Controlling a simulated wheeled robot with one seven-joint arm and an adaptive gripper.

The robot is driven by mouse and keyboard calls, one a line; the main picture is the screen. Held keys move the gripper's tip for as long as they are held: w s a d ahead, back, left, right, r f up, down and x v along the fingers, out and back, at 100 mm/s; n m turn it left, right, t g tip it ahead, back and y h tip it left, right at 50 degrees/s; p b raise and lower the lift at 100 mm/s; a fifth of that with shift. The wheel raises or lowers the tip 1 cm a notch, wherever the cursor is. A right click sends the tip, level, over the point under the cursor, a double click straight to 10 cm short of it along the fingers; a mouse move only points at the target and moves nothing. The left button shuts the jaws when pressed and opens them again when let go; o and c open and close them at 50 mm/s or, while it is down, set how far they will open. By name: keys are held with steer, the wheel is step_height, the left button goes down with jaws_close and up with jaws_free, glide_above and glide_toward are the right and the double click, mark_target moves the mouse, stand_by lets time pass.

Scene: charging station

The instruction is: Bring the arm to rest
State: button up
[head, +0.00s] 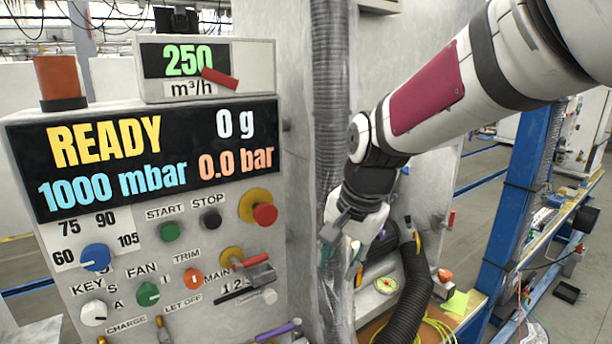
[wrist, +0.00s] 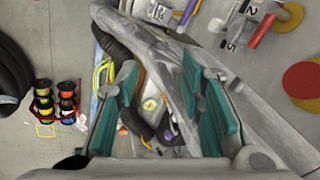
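My arm reaches in from the upper right of the head view. My gripper (head: 342,250) hangs from it in front of a grey vertical pipe, to the right of the control panel. In the wrist view my gripper (wrist: 168,108) shows its two teal-padded fingers wide apart. Nothing is held between them; the hose and bench top show through the gap from farther off. The control panel (head: 130,300) reads READY, 0 g, 1000 mbar and 0.0 bar. The fingers appear apart from the panel.
A ribbed grey pipe (head: 331,90) rises beside the panel, close behind my gripper. A black corrugated hose (head: 413,290) curves over a bench at the lower right. A blue post (head: 522,190) stands farther right. A red emergency button (head: 265,214) and several knobs protrude from the panel.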

steer(key=s+d+r+n+t, duration=0.1)
steer(key=s+d+r+n, duration=0.1)
steer(key=s+d, duration=0.4)
steer(key=s+d+r+n+t+h, duration=0.1)
steer(key=s+d+r+n, duration=0.2)
steer(key=s, duration=1.2)
steer(key=d+n, duration=0.2)
steer(key=d, duration=0.2)
steer(key=shift+r+t+h, duration=0.2)
steer(key=shift+t+h, duration=0.1)
